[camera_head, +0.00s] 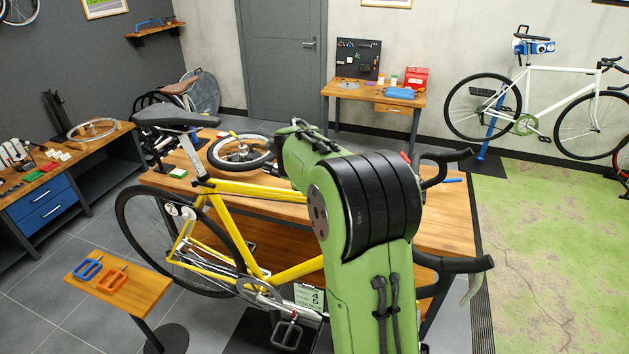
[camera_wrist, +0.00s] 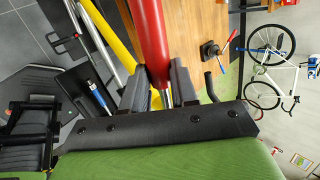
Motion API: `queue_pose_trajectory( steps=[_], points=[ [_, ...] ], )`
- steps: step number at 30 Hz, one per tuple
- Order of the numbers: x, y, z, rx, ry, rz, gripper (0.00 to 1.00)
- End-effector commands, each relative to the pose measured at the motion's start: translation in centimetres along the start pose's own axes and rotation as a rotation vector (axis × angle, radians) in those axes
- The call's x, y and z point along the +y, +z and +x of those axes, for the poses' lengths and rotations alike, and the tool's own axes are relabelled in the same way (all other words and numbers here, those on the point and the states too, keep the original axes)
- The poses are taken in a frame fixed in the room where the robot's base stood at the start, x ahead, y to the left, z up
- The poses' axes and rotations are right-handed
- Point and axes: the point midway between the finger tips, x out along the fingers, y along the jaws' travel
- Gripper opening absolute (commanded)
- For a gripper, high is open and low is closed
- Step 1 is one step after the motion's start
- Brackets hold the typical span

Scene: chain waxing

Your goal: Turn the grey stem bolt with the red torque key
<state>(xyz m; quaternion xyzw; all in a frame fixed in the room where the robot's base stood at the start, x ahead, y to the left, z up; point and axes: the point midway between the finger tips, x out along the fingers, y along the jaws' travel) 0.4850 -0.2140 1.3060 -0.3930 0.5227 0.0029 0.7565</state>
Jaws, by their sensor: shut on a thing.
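My gripper (camera_wrist: 162,86) is shut on the red torque key (camera_wrist: 150,38) in the wrist view. The key's red handle runs up out of the picture, and a short silver shank shows between the dark fingers. The yellow bicycle (camera_head: 232,188) stands in front of the wooden bench in the head view. Its dark drop handlebar (camera_head: 455,262) shows right of my arm. My green arm covers the front of the bicycle, and my gripper is hidden there. I cannot make out the grey stem bolt in either view.
The bench (camera_head: 452,212) holds a loose wheel (camera_head: 241,152). A small stand (camera_head: 147,285) at the front left bears a blue pedal (camera_head: 87,269) and an orange pedal (camera_head: 113,279). A white bicycle (camera_head: 545,88) hangs on a blue stand at the back right. The green floor at right is clear.

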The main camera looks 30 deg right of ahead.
Motion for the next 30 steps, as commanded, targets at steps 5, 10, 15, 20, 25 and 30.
queue_pose_trajectory(
  steps=[5,10,15,20,25,30],
  points=[
    [0.6,0.4,-0.5,-0.011,-0.002,-0.004,0.0],
    [1.1,0.2,-0.8,-0.007,-0.002,-0.001,0.0],
    [1.6,0.1,-1.1,-0.005,0.0,0.0,0.0],
    [2.0,0.1,-1.4,-0.004,-0.001,0.0,0.0],
    [2.5,0.1,-1.7,-0.003,-0.002,0.001,0.0],
    [2.9,0.0,-2.1,-0.002,-0.001,0.001,0.0]
  ],
)
